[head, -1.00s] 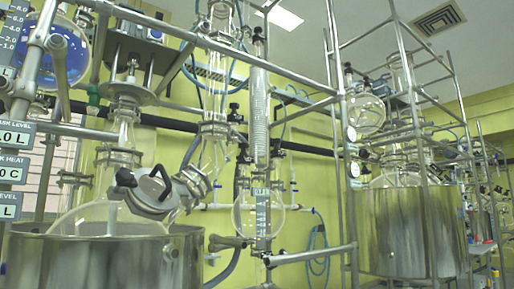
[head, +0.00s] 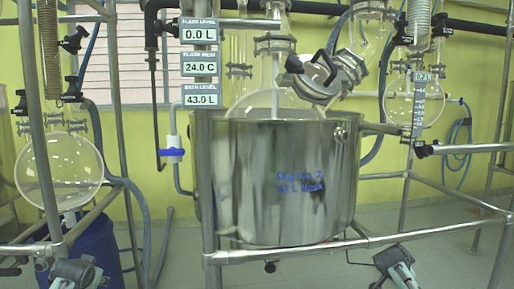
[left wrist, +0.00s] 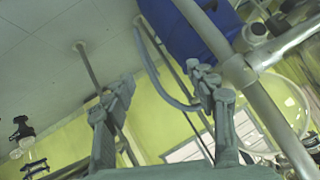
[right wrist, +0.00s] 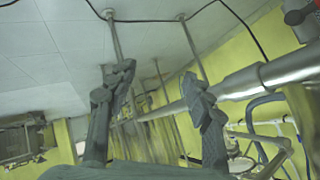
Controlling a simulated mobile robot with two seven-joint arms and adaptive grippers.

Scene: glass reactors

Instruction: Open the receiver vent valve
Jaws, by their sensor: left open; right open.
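A round glass receiver flask (head: 60,172) hangs in the frame at the left of the head view. Black-knobbed taps stand above it, an upper one (head: 73,40) and a lower one (head: 72,90). Another round flask (head: 430,102) is at the right, with a black tap (head: 422,149) below it. I cannot tell which tap is the vent valve. My left gripper (left wrist: 160,88) is open and empty, low in front of the left flask. My right gripper (right wrist: 157,85) is open and empty, low at the right, below the front rail. Neither touches a tap.
A steel bath (head: 270,185) fills the middle, with display labels (head: 199,66) at its upper left. Metal posts and a front rail (head: 300,250) stand between me and the glassware. A blue drum (head: 98,250) is under the left flask. Grey floor is clear at the right.

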